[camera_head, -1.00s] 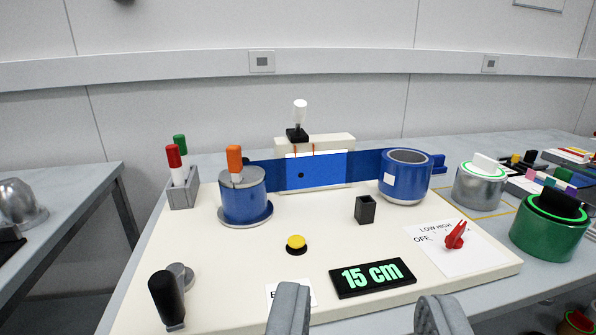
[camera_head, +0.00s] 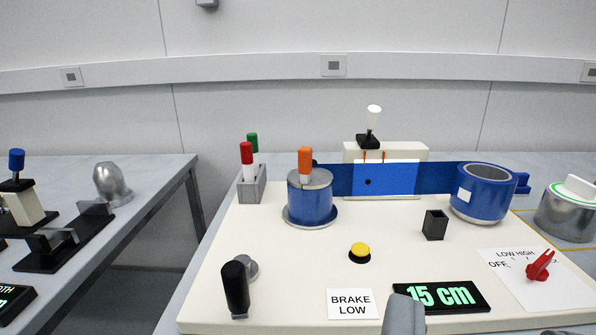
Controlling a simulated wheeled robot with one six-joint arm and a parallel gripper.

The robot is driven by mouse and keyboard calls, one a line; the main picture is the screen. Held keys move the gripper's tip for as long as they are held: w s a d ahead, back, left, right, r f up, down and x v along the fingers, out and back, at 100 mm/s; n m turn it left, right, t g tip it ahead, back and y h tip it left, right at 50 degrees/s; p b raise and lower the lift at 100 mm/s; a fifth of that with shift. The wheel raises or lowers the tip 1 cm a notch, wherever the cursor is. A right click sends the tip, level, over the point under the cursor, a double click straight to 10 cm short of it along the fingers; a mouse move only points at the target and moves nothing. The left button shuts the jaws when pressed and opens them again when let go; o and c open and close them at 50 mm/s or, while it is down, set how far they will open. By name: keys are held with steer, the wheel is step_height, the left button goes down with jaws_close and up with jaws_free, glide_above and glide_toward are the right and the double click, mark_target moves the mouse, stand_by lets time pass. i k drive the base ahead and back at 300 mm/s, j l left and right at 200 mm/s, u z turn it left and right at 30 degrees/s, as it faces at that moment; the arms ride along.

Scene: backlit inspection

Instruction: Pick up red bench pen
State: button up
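The red bench pen (camera_head: 247,160) stands upright, red cap up, in a small grey holder (camera_head: 252,190) at the back left of the cream board. A green-capped pen (camera_head: 253,144) stands just behind it in the same holder. The holder hides the lower part of both pens.
An orange-capped pen (camera_head: 305,163) stands at the blue spool (camera_head: 310,200), right of the holder. A black-handled crank (camera_head: 235,287) rises at the board's front left. A blue cup (camera_head: 484,194) is at right. A gap separates the left table (camera_head: 130,215).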

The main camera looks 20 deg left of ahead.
mark_target(246, 148)
steer(key=i+l+u, duration=0.55)
steer(key=u, duration=0.15)
steer(key=i+l+u, duration=0.15)
steer(key=l+u, duration=0.2)
steer(key=l, duration=0.1)
